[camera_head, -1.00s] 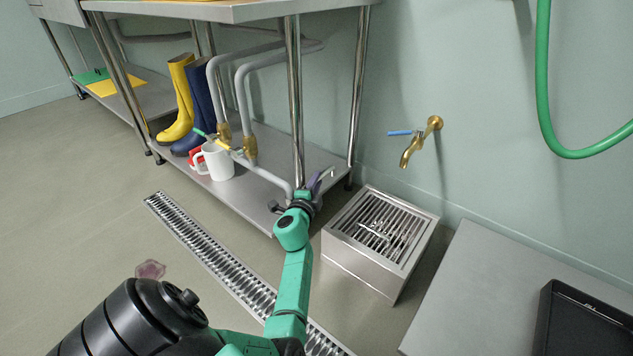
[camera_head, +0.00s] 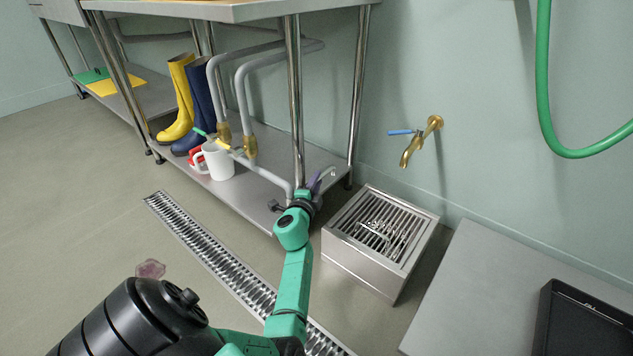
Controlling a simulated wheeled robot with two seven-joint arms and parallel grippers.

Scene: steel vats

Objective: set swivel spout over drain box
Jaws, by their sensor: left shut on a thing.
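The drain box (camera_head: 365,264) is a steel box with a slatted grate on top, standing on the floor right of the rack. My left gripper (camera_head: 309,192) is at the rack's lower shelf near its front right leg, left of the drain box. The arm hides much of the hold. My right gripper is not in view.
Grey pipes with brass valves (camera_head: 250,148), a white mug (camera_head: 218,162) and yellow and blue boots (camera_head: 198,108) are on the rack's lower shelf. A brass wall tap (camera_head: 420,142) is above the drain box. A floor drain channel (camera_head: 215,250) runs in front.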

